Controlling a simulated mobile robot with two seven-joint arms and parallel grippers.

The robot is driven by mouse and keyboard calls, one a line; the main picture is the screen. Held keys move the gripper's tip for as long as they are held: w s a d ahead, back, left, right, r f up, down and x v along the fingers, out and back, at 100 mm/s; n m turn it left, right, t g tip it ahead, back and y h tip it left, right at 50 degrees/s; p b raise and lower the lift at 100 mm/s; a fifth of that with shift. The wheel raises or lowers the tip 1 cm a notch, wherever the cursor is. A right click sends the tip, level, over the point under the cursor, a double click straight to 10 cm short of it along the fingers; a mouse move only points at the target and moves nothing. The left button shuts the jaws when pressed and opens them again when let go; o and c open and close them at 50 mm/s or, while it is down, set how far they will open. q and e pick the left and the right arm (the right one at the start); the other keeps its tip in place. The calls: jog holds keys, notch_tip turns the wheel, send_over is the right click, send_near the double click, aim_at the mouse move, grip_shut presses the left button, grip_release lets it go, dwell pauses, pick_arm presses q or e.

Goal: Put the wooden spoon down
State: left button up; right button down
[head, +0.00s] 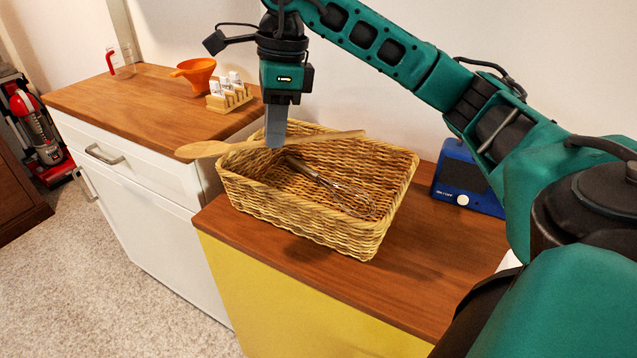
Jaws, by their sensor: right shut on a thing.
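The wooden spoon (205,149) is held level above the wicker basket (300,218), its bowl end out past the basket's left rim and its handle reaching right across the basket. My right gripper (276,143) points down and is shut on the spoon near its middle. Whether the spoon touches the basket's rim I cannot tell. A metal whisk (340,190) lies inside the basket, below and right of the gripper. My left gripper is not in view.
The basket stands on a wood-topped yellow cabinet (290,310). A blue appliance (467,180) stands to its right. The left counter (130,98) holds an orange funnel (195,72), a wooden rack of small jars (229,98) and a measuring cup (121,60). Bare wood shows in front of the basket.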

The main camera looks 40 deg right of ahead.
jog(key=d+r+m+t+h, duration=0.1)
jog(key=d+r+m, duration=0.2)
jog(key=d+m, duration=0.55)
jog(key=m+b, duration=0.4)
send_near(312, 193)
jog(key=a, duration=0.1)
jog(key=s+a+f, duration=0.1)
jog(key=a, duration=0.1)
jog(key=shift+s+a+f, duration=0.15)
jog(key=shift+s+f, duration=0.05)
jog(key=shift+s, duration=0.05)
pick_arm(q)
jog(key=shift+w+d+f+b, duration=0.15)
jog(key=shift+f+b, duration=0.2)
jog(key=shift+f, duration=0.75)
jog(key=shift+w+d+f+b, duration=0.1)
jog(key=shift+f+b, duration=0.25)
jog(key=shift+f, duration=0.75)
pick_arm(e)
jog(key=shift+f, duration=2.4)
jog(key=shift+f, duration=0.2)
jog(key=c, duration=1.2)
grip_release()
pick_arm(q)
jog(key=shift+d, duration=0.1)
pick_arm(e)
jog(key=shift+r, duration=0.1)
